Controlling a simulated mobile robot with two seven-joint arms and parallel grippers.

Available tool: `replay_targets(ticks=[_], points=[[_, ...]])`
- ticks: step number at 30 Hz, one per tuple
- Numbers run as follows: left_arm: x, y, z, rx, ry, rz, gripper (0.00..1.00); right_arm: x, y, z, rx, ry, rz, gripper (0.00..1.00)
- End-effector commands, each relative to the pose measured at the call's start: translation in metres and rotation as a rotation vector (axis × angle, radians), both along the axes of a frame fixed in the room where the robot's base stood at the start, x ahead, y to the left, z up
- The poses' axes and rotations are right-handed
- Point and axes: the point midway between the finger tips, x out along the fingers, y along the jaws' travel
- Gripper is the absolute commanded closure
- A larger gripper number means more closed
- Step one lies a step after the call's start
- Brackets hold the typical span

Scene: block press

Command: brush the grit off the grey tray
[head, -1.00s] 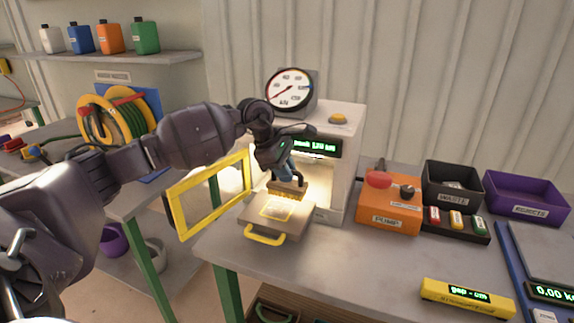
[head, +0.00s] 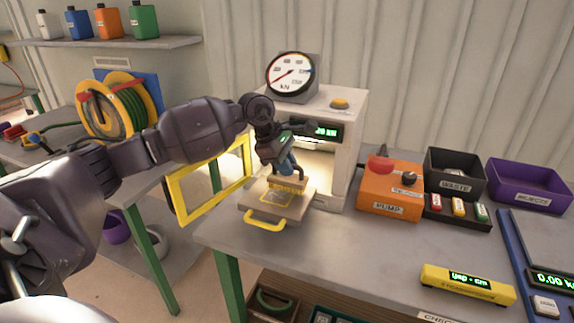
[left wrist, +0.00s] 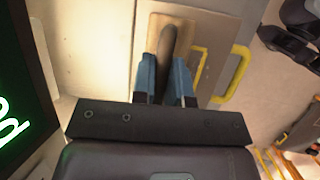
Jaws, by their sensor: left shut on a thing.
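The grey tray (head: 301,208) juts from the front of the press, with a yellow handle (head: 265,222) at its near edge and a yellow outlined square on top. My left gripper (head: 287,164) is shut on the brush's dark handle (left wrist: 168,48), above the tray. The brush's wooden head (head: 289,182) is over the back part of the tray, bristles down. I cannot tell whether the bristles touch it. The blue fingertips sit on both sides of the handle in the left wrist view. Grit is too small to make out clearly. My right gripper is out of view.
The press (head: 352,150) stands behind the tray, with a dial (head: 290,74) on top and its yellow-framed door (head: 176,199) swung open at left. An orange pump (head: 389,190), a waste bin (head: 454,174) and a purple bin (head: 527,186) are at right.

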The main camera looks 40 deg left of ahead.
Motion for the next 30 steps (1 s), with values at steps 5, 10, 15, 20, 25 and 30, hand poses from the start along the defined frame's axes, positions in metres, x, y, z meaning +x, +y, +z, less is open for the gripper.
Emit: replay_targets(ticks=[5, 10, 15, 20, 25, 30], points=[[0.0, 0.0, -0.003, 0.0, 0.0, 0.0, 1.0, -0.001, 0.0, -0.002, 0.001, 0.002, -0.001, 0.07], [0.0, 0.0, -0.005, 0.0, 0.0, 0.0, 1.0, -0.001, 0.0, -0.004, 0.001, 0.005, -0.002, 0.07], [0.0, 0.0, -0.008, 0.0, 0.0, 0.0, 1.0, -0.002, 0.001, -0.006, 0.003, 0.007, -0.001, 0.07], [0.0, 0.0, -0.011, 0.0, 0.0, 0.0, 1.0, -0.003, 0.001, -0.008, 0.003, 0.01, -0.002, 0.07], [0.0, 0.0, -0.013, 0.001, 0.0, 0.0, 1.0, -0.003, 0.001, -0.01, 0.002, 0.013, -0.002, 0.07], [0.0, 0.0, -0.016, 0.001, 0.0, 0.0, 1.0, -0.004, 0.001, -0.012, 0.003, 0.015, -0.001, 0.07]])
